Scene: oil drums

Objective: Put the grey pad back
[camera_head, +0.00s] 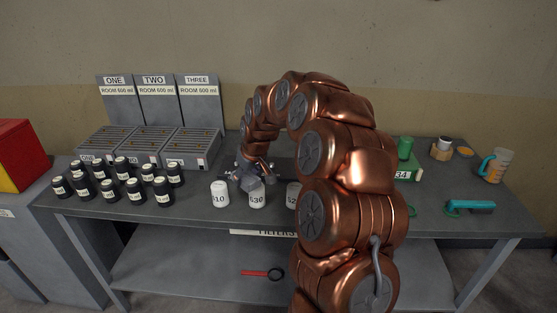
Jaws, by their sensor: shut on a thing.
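My gripper (248,180) is low over the middle of the bench, just behind the white canister marked 630 (256,198). It is shut on a small grey thing at its fingertips, which looks like the grey pad. The pad's outline is hard to tell from the grey fingers at this size. I cannot tell whether it touches the bench or the canister. My arm hides the bench to the right of the gripper.
White canister 610 (220,194) and another partly hidden canister (292,196) flank 630. Several black bottles (108,190) stand left, before grey slotted trays (140,145) marked ONE, TWO, THREE. A green item (405,148), a jug (495,165) and a teal-handled tool (470,205) are right.

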